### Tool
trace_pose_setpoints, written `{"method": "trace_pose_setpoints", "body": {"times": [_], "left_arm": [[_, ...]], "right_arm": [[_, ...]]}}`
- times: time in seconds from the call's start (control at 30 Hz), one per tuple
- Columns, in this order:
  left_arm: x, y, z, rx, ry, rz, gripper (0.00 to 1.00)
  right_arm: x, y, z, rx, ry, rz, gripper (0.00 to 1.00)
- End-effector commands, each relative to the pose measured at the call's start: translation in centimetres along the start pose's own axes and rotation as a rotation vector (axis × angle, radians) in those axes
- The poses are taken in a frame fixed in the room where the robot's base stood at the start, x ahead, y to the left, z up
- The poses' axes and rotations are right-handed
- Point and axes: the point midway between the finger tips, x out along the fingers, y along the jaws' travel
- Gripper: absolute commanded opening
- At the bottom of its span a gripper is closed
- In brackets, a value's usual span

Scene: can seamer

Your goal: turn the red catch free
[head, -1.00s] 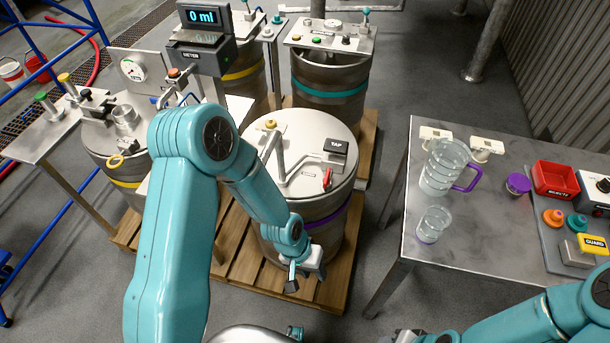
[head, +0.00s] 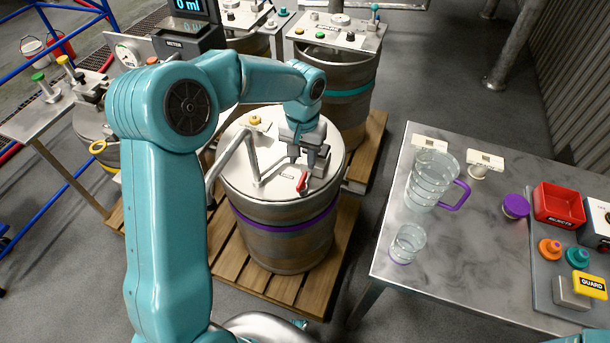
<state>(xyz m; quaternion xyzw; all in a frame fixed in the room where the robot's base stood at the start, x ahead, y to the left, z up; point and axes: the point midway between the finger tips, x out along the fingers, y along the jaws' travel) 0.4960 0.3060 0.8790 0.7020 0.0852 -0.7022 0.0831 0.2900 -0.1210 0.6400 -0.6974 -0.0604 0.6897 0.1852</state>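The red catch (head: 302,181) is a small red lever on the lid of the steel drum (head: 282,245) with the purple band, near the lid's front right. My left gripper (head: 302,163) is over the lid, pointing down, just behind the catch. Its two dark fingers look spread apart, with nothing seen between them. I cannot tell whether a finger touches the catch. The TAP block is hidden behind the gripper. My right gripper is not in view; only a bit of teal arm shows at the bottom right.
A bent metal pipe (head: 236,155) and a yellow-topped post (head: 254,121) stand on the same lid, left of my gripper. The drum stands on a wooden pallet (head: 328,285). A steel table (head: 460,225) with a jug (head: 430,180) is to the right.

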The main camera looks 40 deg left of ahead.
Motion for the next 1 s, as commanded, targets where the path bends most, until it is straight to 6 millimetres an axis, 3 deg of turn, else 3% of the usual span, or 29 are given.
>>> {"method": "trace_pose_setpoints", "body": {"times": [0.1, 0.33, 0.5, 0.77, 0.9, 1.0], "left_arm": [[3.0, -0.2, 0.2, -0.001, -0.006, 0.000, 0.37], [6.8, 0.0, 0.0, 0.001, -0.003, 0.000, 0.37], [7.9, 0.2, -0.1, 0.002, -0.001, 0.001, 0.37], [8.0, 0.4, -0.3, 0.003, 0.000, 0.001, 0.37], [8.0, 0.5, -0.3, 0.003, 0.000, 0.001, 0.00], [8.0, 0.5, -0.3, 0.003, 0.000, 0.001, 0.00]], "right_arm": [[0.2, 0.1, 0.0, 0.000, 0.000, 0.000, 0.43], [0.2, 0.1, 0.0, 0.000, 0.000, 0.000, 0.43], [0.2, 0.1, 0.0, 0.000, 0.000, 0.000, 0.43], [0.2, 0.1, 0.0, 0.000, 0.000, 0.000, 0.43], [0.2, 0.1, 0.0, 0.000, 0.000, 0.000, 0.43], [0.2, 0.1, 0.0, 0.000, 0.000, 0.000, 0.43]]}}
